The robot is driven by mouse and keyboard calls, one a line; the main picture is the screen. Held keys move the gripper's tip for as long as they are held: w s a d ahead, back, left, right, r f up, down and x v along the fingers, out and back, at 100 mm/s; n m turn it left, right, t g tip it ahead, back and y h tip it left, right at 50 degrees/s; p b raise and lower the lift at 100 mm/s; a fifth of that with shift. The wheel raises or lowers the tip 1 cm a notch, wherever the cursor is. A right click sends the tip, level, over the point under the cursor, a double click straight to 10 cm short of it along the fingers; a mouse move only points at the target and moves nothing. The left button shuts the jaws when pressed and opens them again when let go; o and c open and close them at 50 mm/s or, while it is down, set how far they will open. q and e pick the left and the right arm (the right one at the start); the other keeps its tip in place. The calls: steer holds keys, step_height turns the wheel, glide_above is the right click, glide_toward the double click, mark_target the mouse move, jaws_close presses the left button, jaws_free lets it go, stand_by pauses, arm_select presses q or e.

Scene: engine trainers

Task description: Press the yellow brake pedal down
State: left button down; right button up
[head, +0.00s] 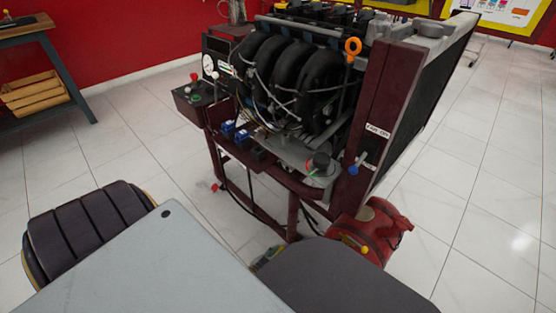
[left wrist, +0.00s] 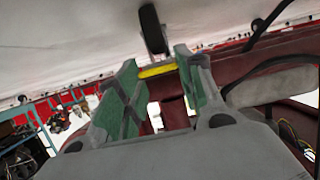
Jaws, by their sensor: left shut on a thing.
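In the left wrist view, a yellow bar (left wrist: 157,71), which looks like the brake pedal, lies crosswise between the tips of my left gripper (left wrist: 157,72). The two fingers with green pads stand apart, one at each end of the bar, and are shut on it. A black elongated piece (left wrist: 152,28) shows just beyond the bar. In the head view only a small grey-green part of my left gripper (head: 266,258) shows low beside the trainer; my own body hides the rest and the pedal there. My right gripper is not in view.
The engine trainer (head: 292,185) stands ahead on a dark red frame, with a radiator at its right. A workbench (head: 28,32) stands far left. Tiled floor on both sides is clear.

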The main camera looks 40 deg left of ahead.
arm_select(q)
steer(key=shift+a+f+t, duration=0.2)
steer(key=shift+f+t, duration=0.1)
steer(key=shift+t, duration=0.1)
stand_by(0.5)
steer(key=c, duration=1)
jaws_free()
steer(key=shift+o, duration=0.4)
steer(key=shift+d, duration=0.1)
steer(key=shift+s, duration=0.3)
steer(key=v, duration=1.1)
steer(key=shift+s, duration=0.2)
steer(key=shift+r, duration=0.1)
